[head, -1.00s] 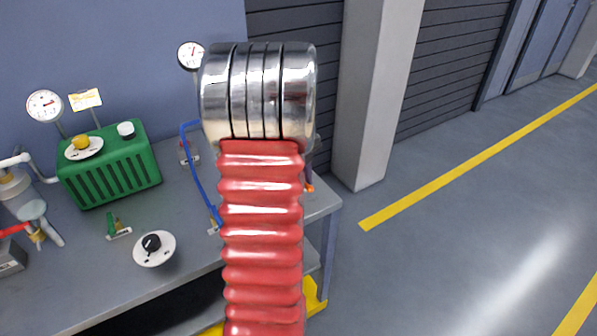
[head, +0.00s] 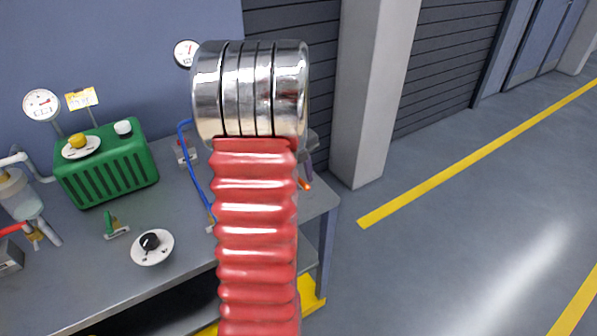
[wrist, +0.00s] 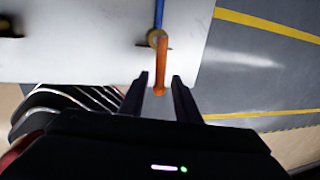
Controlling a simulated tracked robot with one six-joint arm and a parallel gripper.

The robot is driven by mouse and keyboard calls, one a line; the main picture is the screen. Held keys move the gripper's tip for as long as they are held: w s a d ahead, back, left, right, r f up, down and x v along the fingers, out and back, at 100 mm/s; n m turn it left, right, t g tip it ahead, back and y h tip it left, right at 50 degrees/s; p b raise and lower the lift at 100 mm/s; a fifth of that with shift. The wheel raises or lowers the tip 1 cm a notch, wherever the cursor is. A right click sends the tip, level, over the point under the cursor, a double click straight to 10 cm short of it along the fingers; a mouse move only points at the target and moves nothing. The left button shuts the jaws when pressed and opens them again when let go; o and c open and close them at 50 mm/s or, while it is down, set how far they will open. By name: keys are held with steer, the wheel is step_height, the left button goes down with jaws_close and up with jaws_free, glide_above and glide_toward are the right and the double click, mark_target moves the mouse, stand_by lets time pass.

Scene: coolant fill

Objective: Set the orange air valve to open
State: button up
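The orange valve handle (wrist: 161,64) shows in the wrist view as a straight bar. It runs from a brass fitting (wrist: 157,38) on the bench edge down toward my gripper, roughly in line with the blue hose. My gripper (wrist: 159,96) is open, with one finger on each side of the handle's free end; I see gaps on both sides. In the head view only a small orange end (head: 305,185) shows to the right of my red-sleeved arm, below part of my gripper. My arm hides the rest of the valve there.
The grey bench (head: 190,235) carries a green ribbed box (head: 107,165), a black-knobbed white dial (head: 152,247), a green-handled valve (head: 113,226) and a blue hose (head: 196,170). A concrete pillar (head: 372,100) stands behind the bench's right end. The floor right is clear.

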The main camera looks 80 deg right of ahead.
steer(key=shift+o, duration=0.2)
steer(key=shift+w, duration=0.1)
step_height(320, 180, up, 8)
steer(key=a, duration=0.1)
steer(key=shift+w+f, duration=0.15)
steer(key=shift+w, duration=0.15)
stand_by(0.3)
